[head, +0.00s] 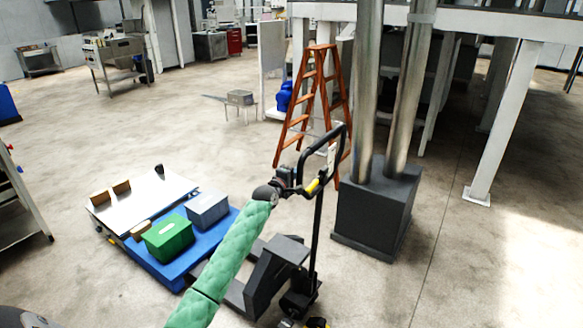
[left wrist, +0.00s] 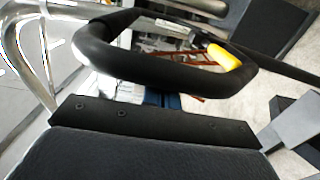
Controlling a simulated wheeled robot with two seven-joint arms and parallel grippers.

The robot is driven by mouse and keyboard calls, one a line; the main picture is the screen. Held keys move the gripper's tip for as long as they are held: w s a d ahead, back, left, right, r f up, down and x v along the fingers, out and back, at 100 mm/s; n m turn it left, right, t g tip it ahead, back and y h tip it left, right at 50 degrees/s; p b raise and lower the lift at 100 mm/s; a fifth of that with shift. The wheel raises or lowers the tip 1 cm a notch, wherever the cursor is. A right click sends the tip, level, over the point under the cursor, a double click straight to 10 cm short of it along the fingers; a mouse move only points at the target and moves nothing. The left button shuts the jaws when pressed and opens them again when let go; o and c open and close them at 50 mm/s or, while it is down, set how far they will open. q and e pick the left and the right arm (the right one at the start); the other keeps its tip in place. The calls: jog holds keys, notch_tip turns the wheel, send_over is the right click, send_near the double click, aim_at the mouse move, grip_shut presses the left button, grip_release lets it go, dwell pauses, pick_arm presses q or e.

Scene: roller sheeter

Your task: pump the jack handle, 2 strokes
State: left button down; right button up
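The jack handle (head: 343,142) is a black loop on a dark upright shaft, tilted to the right, with a yellow lever (head: 313,186) near its base. The shaft rises from the dark pallet jack (head: 275,268). My left gripper (head: 287,180), on the green-sleeved arm, is at the lower left side of the loop. In the left wrist view the handle loop (left wrist: 150,62) crosses close in front of the dark gripper plate (left wrist: 150,126), and the yellow lever (left wrist: 224,57) shows beyond. The fingertips are hidden, so their grip is unclear. My right gripper is not in view.
A dark pedestal (head: 372,225) with metal columns stands close right of the handle. An orange ladder (head: 308,95) stands behind.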

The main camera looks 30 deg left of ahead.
pick_arm(q)
jog(key=shift+d, duration=0.45)
jog(key=d+p, duration=0.1)
jog(key=d, duration=0.1)
jog(key=d+p, duration=0.1)
jog(key=d, duration=0.2)
jog(key=shift+s+d+f+p, duration=0.15)
jog(key=shift+s+d+p, duration=0.05)
jog(key=shift+d+p, duration=0.15)
jog(key=d, duration=0.5)
jog(key=shift+s+d+f, duration=0.25)
jog(key=shift+d+f, duration=0.1)
